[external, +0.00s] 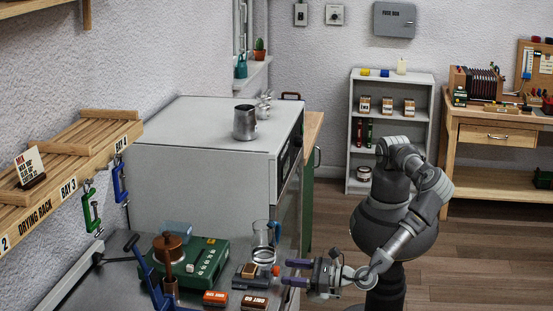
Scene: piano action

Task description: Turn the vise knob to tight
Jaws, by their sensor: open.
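A small dark grey vise-like block (246,280) sits on the steel counter in the external view, with a brown piece in its top. A round orange-red knob (276,270) is at its right end. My gripper (288,272) is just right of the knob, pointing left, with its two purple-tipped fingers apart. The knob appears level with the gap between the fingertips. Whether the fingers touch it I cannot tell. Any mark showing how tight the knob is set is too small to read.
A glass jug (264,240) stands close behind the vise. A grey cabinet (200,150) rises behind.

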